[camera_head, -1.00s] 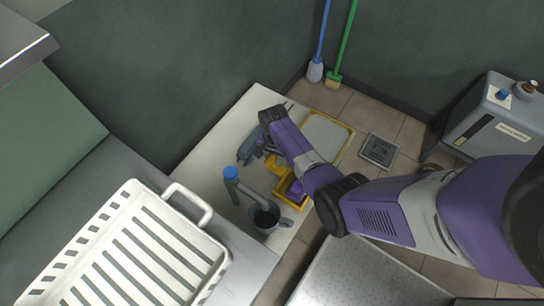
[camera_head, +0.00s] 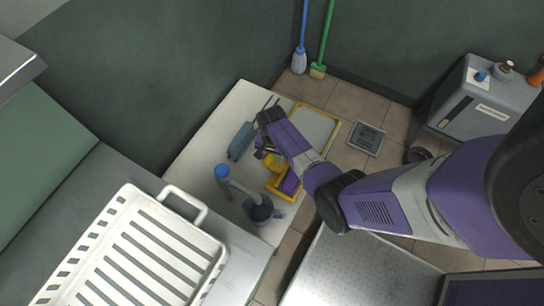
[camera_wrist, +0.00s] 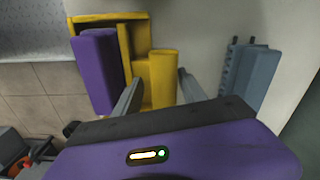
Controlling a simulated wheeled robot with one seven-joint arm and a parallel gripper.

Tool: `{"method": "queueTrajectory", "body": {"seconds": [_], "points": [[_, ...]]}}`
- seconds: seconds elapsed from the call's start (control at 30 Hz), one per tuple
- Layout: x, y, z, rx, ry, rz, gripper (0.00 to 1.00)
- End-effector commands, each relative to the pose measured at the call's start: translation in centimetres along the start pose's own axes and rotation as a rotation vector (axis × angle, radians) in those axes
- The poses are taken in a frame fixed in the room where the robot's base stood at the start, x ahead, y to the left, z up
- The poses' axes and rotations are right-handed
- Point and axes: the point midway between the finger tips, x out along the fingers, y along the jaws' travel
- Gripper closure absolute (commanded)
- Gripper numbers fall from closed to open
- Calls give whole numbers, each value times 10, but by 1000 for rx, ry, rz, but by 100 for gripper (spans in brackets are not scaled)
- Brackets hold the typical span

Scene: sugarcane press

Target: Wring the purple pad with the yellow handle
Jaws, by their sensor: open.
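The purple pad (camera_wrist: 97,70) is at the left of the wrist view, against a yellow frame. It also shows in the head view (camera_head: 290,184), partly behind my arm. The yellow handle (camera_wrist: 162,76) is a block beside the frame, and it shows in the head view (camera_head: 272,161) near my wrist. My gripper (camera_wrist: 160,88) is open. Its two grey fingers show on either side of the handle's lower part in the wrist view. I cannot tell whether they touch it. The handle's far side is hidden.
A blue-grey tool (camera_wrist: 250,75) lies to the right of the handle in the wrist view. A yellow-rimmed tray (camera_head: 335,122) is behind my arm. A white rack (camera_head: 196,242) is at the lower left.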

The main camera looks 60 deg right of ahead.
Motion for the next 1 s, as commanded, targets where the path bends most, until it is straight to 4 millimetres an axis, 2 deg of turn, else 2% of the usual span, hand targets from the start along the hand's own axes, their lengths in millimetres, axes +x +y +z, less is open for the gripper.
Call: {"method": "queueTrajectory", "body": {"seconds": [0.3, 0.5, 0.67, 1.0], "points": [[-46, 0, 0, 0, 2, -1, 51], [-70, 1, 0, 0, 1, 0, 51], [-76, 1, 0, 0, -1, 1, 51], [-76, 1, 0, 0, -1, 2, 51]]}}
